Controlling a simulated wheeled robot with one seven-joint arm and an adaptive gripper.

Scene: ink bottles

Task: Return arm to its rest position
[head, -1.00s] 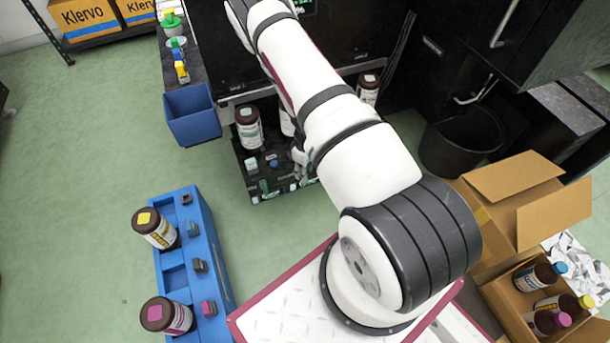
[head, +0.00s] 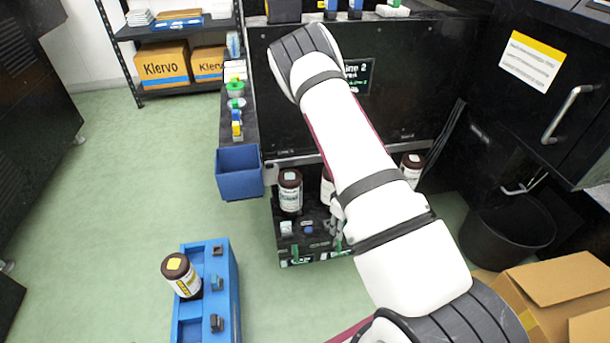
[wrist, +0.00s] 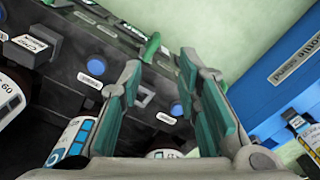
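My white arm (head: 375,190) reaches from the lower right, up to its elbow at the top and back down. My gripper (wrist: 160,75) is open, with its two teal-padded fingers apart and nothing between them. In the head view it is largely hidden behind my arm, above the black station (head: 310,245) with its labelled slots. A brown-capped ink bottle (head: 290,192) stands at that station's left. Another bottle (head: 327,186) is partly hidden by my arm, and a third bottle (head: 411,166) stands to the right.
A blue rack (head: 220,260) holds a yellow-labelled bottle (head: 181,276) at the lower left. A blue bin (head: 240,172) hangs beside the station. A black bucket (head: 508,228) and an open cardboard box (head: 560,290) are at right. Green floor at left is clear.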

